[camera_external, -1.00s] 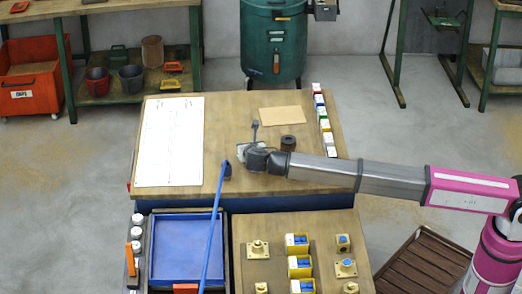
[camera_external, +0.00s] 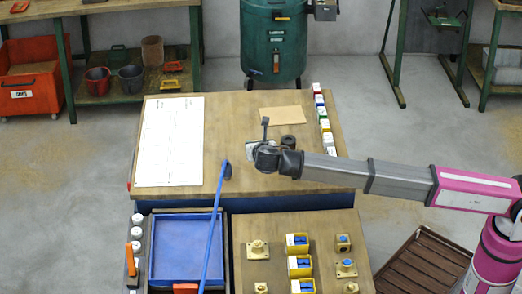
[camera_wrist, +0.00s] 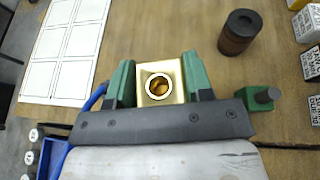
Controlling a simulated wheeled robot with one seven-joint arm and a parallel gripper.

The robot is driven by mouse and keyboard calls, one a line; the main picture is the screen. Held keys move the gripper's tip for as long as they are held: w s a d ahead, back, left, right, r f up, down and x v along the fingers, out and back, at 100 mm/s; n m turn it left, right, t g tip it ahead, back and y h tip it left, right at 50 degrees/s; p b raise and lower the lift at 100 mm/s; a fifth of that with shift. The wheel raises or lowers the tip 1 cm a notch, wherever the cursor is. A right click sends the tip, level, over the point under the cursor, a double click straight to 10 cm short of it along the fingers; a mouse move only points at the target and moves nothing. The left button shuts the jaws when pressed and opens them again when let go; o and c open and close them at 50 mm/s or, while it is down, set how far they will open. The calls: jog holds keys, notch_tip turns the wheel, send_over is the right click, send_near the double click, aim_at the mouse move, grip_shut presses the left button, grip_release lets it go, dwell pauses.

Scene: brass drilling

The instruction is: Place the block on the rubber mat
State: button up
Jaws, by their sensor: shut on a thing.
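A brass block with a round hole in its face (camera_wrist: 171,82) sits between the two green fingers of my gripper (camera_wrist: 160,85) in the wrist view, touching both sides. In the external view my gripper (camera_external: 264,152) is over the front middle of the wooden bench, and the block is too small to make out clearly there. A flat tan sheet (camera_external: 282,113), perhaps the rubber mat, lies bare on the bench beyond my gripper. It does not show in the wrist view.
A dark cylinder (camera_external: 288,143) stands close to the right of my gripper. Small coloured boxes (camera_external: 323,120) line the right edge. A white gridded sheet (camera_external: 169,140) lies at the left. A blue bar (camera_external: 213,225) rises over the blue tray (camera_external: 182,248).

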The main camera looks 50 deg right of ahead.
jog(key=s+a+f+n+t+y, duration=0.1)
jog(key=s+a+f, duration=0.3)
jog(key=s+a, duration=1.1)
jog(key=s+a+f+n+t+y, duration=0.1)
jog(key=s+a+f+n+y, duration=0.15)
jog(key=s+a, duration=1.25)
send_over(258, 266)
jog(key=shift+m, duration=0.25)
notch_tip(258, 266, down, 8)
jog(key=shift+r, duration=0.1)
jog(key=shift+f, duration=2)
jog(key=o, duration=1.3)
jog(key=shift+f, duration=0.15)
